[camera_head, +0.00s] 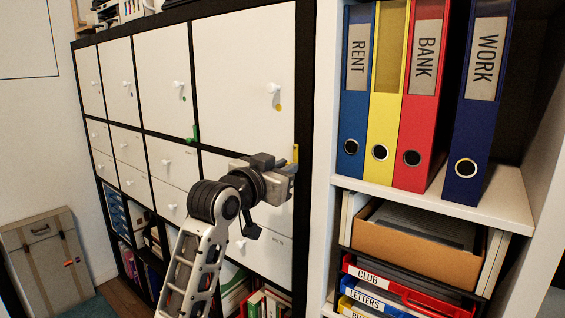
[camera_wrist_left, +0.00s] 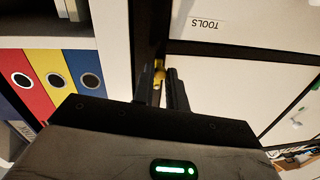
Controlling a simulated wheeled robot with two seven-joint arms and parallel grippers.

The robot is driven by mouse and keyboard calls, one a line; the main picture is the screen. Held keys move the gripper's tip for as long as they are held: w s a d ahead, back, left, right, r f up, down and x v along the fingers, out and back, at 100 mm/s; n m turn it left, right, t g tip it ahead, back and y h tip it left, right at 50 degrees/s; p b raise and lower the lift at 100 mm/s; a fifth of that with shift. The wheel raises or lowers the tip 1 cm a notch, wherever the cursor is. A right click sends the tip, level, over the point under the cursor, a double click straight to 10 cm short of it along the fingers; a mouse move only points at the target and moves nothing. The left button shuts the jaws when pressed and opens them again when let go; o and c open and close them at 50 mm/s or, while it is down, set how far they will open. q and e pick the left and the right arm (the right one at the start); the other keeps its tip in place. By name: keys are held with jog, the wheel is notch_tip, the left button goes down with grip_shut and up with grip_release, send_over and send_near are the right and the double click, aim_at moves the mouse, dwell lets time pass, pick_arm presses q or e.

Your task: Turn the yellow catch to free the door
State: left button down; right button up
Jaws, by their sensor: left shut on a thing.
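The yellow catch (camera_head: 295,153) is a small piece at the lower right corner of a large white door (camera_head: 235,65) on the dark shelf unit. The door is closed and has a white knob with a yellow dot below it. My left gripper (camera_head: 289,168) is at the catch, shut on it. In the left wrist view the yellow catch (camera_wrist_left: 159,68) shows between the two dark fingertips (camera_wrist_left: 160,82), which hide part of it. My right gripper is in neither view.
A green catch (camera_head: 192,134) sits on the door to the left. Beside the unit, an open white shelf (camera_head: 490,208) holds upright binders (camera_head: 418,100), with a cardboard box (camera_head: 410,238) and labelled trays (camera_head: 400,290) below. A grey case (camera_head: 48,265) stands at the far left.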

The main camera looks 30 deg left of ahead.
pick_arm(q)
jog(key=c, duration=1.4)
grip_release()
jog(key=shift+s, duration=0.1)
